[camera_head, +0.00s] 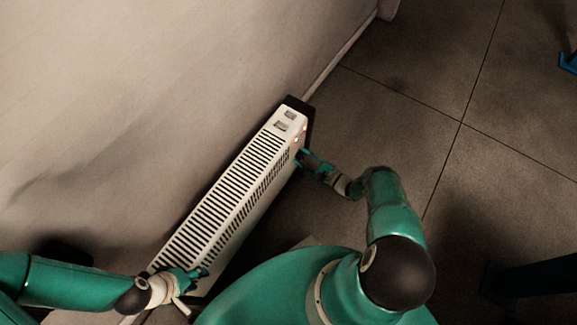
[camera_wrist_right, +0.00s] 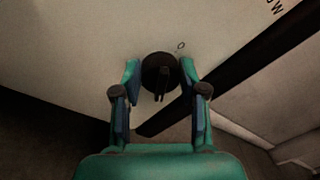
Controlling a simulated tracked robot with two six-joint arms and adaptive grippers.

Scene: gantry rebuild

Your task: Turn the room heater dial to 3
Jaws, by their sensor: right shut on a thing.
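The room heater (camera_head: 215,205) is a long white slatted unit standing along the wall, with dark ends. Its dial (camera_wrist_right: 159,72) is a round black knob on the white panel in the right wrist view, with a ridge pointing down toward my gripper. A small "0"-like mark is printed at its upper right; no 3 is readable. My right gripper (camera_wrist_right: 160,76) has a finger on either side of the dial and is shut on it. In the head view, my right gripper (camera_head: 303,156) is at the heater's far end and hides the dial. My left gripper (camera_head: 202,273) is at the heater's near end, its jaws unclear.
Small orange-red lights (camera_head: 304,127) glow near the heater's far end. The wall (camera_head: 170,90) runs close behind the heater. The tiled floor (camera_head: 400,100) to the right is mostly clear. A blue object (camera_head: 568,62) shows at the right edge.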

